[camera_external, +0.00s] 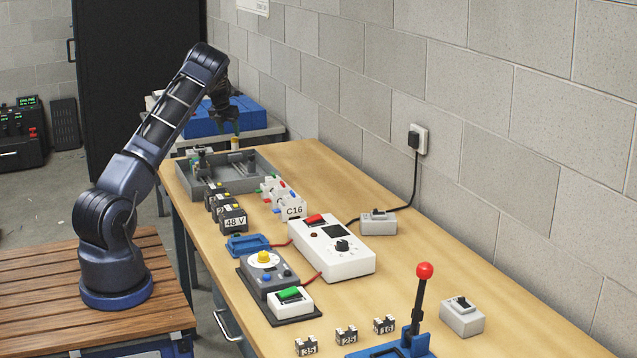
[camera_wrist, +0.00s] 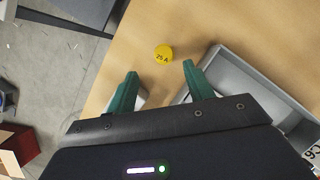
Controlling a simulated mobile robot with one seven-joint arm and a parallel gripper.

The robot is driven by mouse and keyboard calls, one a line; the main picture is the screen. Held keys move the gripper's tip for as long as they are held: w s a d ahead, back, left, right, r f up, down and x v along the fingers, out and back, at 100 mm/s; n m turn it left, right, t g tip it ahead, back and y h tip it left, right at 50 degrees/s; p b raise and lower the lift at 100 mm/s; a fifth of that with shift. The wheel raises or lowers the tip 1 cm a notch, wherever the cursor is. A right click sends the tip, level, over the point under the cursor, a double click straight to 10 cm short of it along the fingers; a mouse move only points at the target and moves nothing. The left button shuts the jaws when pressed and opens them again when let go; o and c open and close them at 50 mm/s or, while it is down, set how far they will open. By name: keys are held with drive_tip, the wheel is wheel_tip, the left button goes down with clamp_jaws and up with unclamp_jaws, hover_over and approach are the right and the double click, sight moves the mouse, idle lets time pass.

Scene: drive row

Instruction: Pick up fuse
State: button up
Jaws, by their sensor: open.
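The fuse shows in the wrist view as a round yellow top (camera_wrist: 163,53) marked "25 A". It stands on the wooden table, just beyond the fingertips and roughly between their lines. In the external view the fuse (camera_external: 235,144) is a small pale upright piece with a yellow top, behind the grey tray. My gripper (camera_wrist: 160,71) is open, with two green fingers apart and nothing between them. In the external view my gripper (camera_external: 233,127) hangs pointing down, close over the fuse. The exact height gap cannot be told.
A grey tray (camera_external: 262,180) with parts inside lies just in front of the fuse; its wall (camera_wrist: 262,83) is close to the right finger. Black 48 V blocks (camera_external: 233,220), a white C16 breaker (camera_external: 291,207) and a white control box (camera_external: 345,259) stand nearer. The block wall borders the right.

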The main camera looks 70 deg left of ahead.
sight(232, 139)
drive_tip(key=x, duration=0.5)
drive_tip(key=shift+d, duration=0.1)
drive_tip(key=shift+d+x, duration=0.15)
drive_tip(key=shift+x, duration=1.15)
drive_tip(key=shift+d+x, duration=0.2)
drive_tip(key=shift+x, duration=1.1)
drive_tip(key=shift+w, duration=0.2)
drive_tip(key=shift+c, duration=0.4)
drive_tip(key=c, duration=1)
